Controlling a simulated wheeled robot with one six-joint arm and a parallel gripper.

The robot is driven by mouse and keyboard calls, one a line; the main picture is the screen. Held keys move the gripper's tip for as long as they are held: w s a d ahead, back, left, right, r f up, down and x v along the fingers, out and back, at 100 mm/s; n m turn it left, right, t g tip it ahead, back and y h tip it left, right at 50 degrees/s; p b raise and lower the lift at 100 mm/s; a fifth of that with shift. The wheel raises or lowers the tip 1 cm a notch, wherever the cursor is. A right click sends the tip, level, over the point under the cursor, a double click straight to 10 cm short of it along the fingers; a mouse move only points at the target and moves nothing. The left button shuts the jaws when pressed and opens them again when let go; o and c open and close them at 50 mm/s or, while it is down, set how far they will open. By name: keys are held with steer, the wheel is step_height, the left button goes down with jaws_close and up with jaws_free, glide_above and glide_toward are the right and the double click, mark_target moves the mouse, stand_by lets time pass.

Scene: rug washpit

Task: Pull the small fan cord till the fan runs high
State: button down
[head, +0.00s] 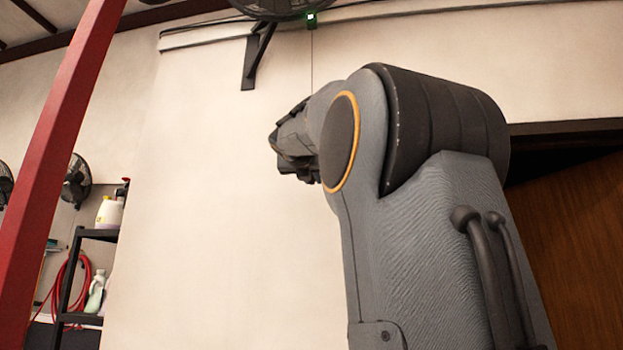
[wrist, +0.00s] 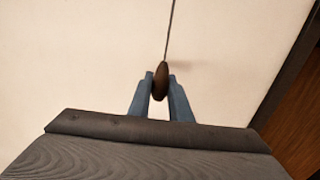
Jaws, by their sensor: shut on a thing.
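The small fan (head: 281,8) is at the top of the head view on a black wall bracket, cut off by the picture's edge. A small green light (head: 311,17) shows beside it. The thin cord (head: 312,62) hangs from there down behind my arm. In the wrist view the cord (wrist: 170,30) ends in a brown oval pull knob (wrist: 161,80). My gripper (wrist: 161,84) is shut on the knob, one blue-grey finger on each side. In the head view my arm hides the knob and the fingertips.
A red post (head: 60,130) stands at the left. Behind it are a black shelf (head: 75,270) with bottles, a red hose (head: 78,290) and other wall fans (head: 76,181). A brown door (head: 575,240) is at the right. The pale wall around the cord is bare.

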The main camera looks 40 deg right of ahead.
steer(key=shift+f+b, duration=0.55)
steer(key=shift+f, duration=0.3)
steer(key=shift+r, duration=0.15)
steer(key=shift+r+p, duration=0.1)
steer(key=shift+p, duration=0.2)
steer(key=shift+r+p, duration=0.6)
steer(key=shift+p, duration=0.15)
steer(key=shift+r, duration=0.8)
steer(key=c, duration=1.6)
jaws_free()
steer(key=shift+s+a, duration=0.1)
